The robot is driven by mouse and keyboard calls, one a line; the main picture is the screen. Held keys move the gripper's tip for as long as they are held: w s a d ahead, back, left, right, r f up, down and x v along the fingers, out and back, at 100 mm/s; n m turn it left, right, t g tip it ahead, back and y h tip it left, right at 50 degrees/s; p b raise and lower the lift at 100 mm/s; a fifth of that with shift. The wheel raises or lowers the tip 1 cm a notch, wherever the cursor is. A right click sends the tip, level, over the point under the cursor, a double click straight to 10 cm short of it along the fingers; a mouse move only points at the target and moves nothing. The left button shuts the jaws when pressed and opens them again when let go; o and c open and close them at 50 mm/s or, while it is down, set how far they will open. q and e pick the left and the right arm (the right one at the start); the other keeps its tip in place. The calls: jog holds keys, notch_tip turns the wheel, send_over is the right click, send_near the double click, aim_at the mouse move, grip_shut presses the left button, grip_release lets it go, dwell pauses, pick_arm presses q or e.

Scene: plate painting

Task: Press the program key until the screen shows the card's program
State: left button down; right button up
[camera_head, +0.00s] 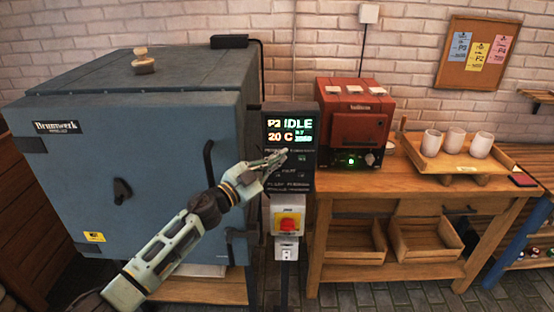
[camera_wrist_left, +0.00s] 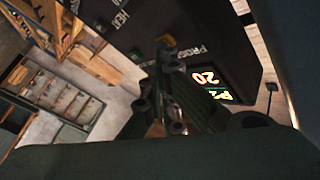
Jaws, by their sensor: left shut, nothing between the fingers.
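The control panel (camera_head: 311,170) stands beside the blue kiln (camera_head: 140,160). Its screen (camera_head: 290,130) reads what looks like P2, IDLE and 20 C; it shows upside down in the left wrist view (camera_wrist_left: 208,83). My left gripper (camera_head: 284,155) is shut and empty, its tips at the panel's upper key row just below the screen. In the left wrist view the fingers (camera_wrist_left: 172,95) lie close to the PROGRAM label (camera_wrist_left: 178,40); they hide the key, so I cannot tell contact. Blue (camera_head: 460,45), yellow (camera_head: 477,56) and pink (camera_head: 499,49) cards hang on the corkboard; the blue seems to read P3.
A red-and-yellow switch (camera_head: 288,223) sits below the panel. Right of it, a small red oven (camera_head: 352,125) and a tray (camera_head: 440,160) with white cups stand on the wooden bench (camera_head: 400,196). A stamp-like wooden knob (camera_head: 143,62) is on the kiln top.

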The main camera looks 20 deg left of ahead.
pick_arm(q)
jog(key=shift+s+d+p, duration=0.15)
jog(key=shift+s+p, duration=0.4)
jog(key=shift+s, duration=0.2)
jog(key=shift+w, duration=0.15)
jog(key=shift+w, duration=0.3)
